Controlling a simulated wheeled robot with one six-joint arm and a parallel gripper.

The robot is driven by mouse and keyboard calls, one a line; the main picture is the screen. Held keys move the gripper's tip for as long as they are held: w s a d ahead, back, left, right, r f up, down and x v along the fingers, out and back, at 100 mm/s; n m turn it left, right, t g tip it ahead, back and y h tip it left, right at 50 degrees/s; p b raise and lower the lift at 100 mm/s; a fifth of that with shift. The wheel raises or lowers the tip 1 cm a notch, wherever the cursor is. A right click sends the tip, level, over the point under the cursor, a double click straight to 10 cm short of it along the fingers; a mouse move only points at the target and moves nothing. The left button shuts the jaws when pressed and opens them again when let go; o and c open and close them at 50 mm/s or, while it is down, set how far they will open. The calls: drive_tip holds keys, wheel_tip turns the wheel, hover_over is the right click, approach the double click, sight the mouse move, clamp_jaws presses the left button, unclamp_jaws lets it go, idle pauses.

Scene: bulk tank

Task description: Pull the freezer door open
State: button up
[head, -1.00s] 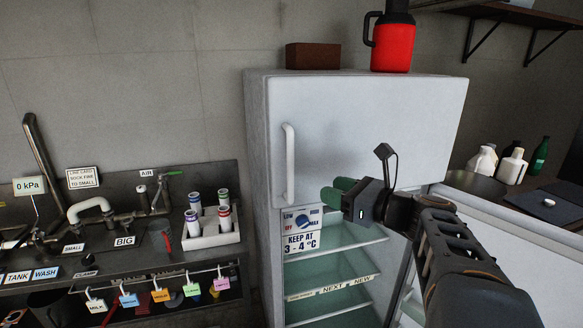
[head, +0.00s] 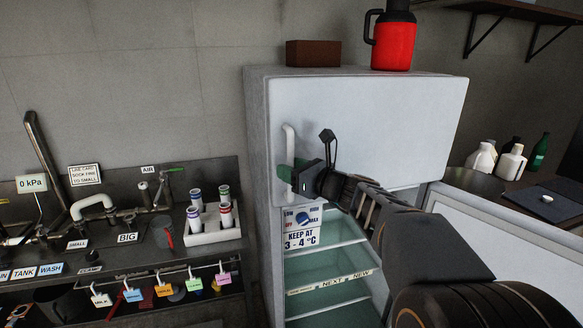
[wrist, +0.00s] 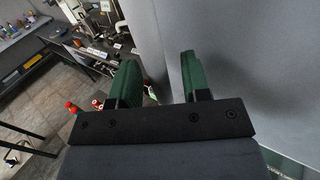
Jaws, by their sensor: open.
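The freezer door (head: 375,125) is the white upper door of the fridge and is shut. Its upright white handle (head: 289,142) is on the door's left side. My gripper (head: 290,174) is at the lower half of the handle, with its green fingers open. It hides part of the handle in the head view. In the wrist view my gripper (wrist: 160,68) shows both fingers apart, with pale fridge surface beyond; I cannot tell whether the handle lies between them.
The lower fridge door (head: 510,240) stands open to the right, showing shelves (head: 330,292) inside. A red jug (head: 393,42) and a brown box (head: 313,53) stand on top.

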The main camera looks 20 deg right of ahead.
drive_tip(key=shift+w+a, duration=0.1)
clamp_jaws()
idle(0.4)
